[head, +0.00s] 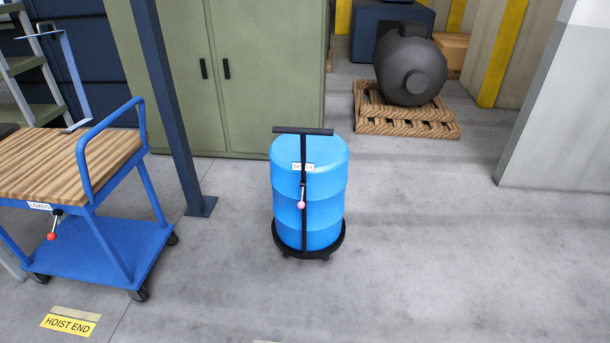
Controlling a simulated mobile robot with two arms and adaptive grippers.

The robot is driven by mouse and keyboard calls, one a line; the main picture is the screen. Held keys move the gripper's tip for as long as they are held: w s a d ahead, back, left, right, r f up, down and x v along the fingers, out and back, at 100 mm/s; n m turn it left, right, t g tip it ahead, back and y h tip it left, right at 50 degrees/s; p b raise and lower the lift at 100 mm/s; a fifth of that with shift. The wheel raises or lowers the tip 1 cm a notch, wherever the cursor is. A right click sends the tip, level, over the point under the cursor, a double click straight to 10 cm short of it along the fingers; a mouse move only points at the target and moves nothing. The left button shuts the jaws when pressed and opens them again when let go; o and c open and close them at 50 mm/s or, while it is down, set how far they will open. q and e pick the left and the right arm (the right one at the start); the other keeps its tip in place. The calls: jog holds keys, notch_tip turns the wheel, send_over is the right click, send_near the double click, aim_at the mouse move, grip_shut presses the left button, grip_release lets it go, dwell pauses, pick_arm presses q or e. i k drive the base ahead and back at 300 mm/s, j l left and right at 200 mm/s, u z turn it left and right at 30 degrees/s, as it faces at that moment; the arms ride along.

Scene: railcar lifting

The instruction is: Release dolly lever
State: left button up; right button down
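A blue drum (324,215) stands upright on a low black round dolly (327,252) with small casters. A black T-handle (303,131) rises on a post in front of the drum, with a white label reading roughly "DOLLY" (303,167). A short lever with a pink ball knob (301,205) is on the post below the label and hangs downward. Neither of my grippers is in the head view.
A blue cart with a wooden top (40,158), a label and a red-knobbed lever (52,236) stands at left. A blue post (180,120) and green cabinet (250,75) are behind. A pallet (430,125) bears a dark round casting (408,65). Floor in front and right is clear.

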aim_at(300, 205)
jog(key=i+u, duration=0.3)
jog(key=i, duration=0.25)
jog(key=i+l+u, duration=0.1)
jog(key=i+u, duration=0.2)
jog(key=i, duration=0.25)
jog(key=i+l+u, duration=0.25)
jog(key=i, duration=0.3)
